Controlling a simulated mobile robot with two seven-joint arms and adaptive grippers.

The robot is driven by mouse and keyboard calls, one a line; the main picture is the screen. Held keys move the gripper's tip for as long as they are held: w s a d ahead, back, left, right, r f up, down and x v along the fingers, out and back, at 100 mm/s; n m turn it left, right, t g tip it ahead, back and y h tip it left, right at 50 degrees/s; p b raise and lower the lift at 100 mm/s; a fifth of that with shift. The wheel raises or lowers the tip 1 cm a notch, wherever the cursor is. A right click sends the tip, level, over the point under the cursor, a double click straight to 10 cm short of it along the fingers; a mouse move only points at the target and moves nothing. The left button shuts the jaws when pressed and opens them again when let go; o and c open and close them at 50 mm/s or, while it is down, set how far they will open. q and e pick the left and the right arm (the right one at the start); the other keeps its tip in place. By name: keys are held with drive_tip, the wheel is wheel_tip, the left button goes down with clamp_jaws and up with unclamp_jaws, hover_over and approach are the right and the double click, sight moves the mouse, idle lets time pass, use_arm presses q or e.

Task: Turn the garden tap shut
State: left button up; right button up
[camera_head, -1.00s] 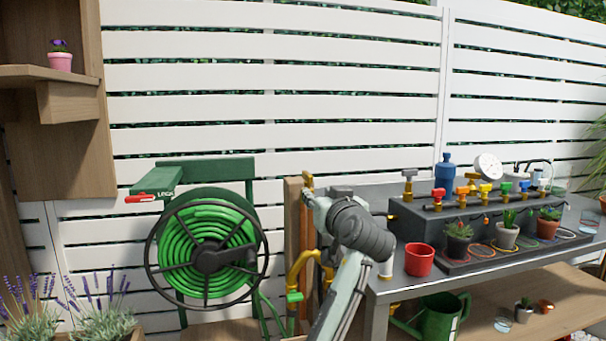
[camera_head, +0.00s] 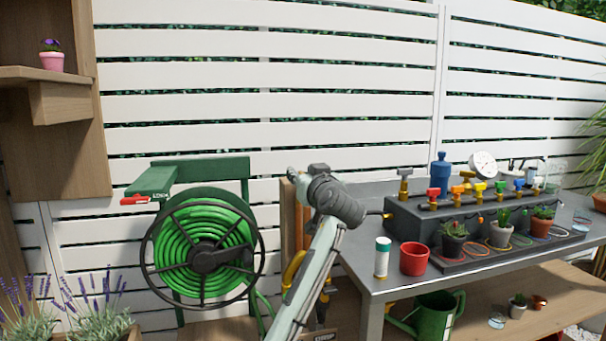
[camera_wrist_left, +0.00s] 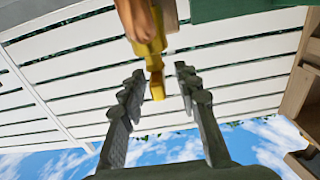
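The brass garden tap (camera_wrist_left: 150,45) shows in the left wrist view, with its yellow end reaching down between the two fingertips. In the head view my arm covers the tap. My left gripper (camera_wrist_left: 159,75) is open, one dark finger on each side of the tap's end; I see background between the fingers and the brass, and no clear contact. In the head view my left arm rises from the bottom to the wooden post (camera_head: 301,228), with its hand in front of the post's top. My right gripper is not in view.
A green hose reel (camera_head: 205,250) stands left of the post. To the right, a grey bench (camera_head: 372,280) carries a white bottle (camera_head: 382,260), a red pot (camera_head: 414,259) and a manifold with coloured valves (camera_head: 455,207). A white slatted fence (camera_head: 330,100) closes the back.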

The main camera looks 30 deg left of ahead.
use_arm(q)
clamp_jaws()
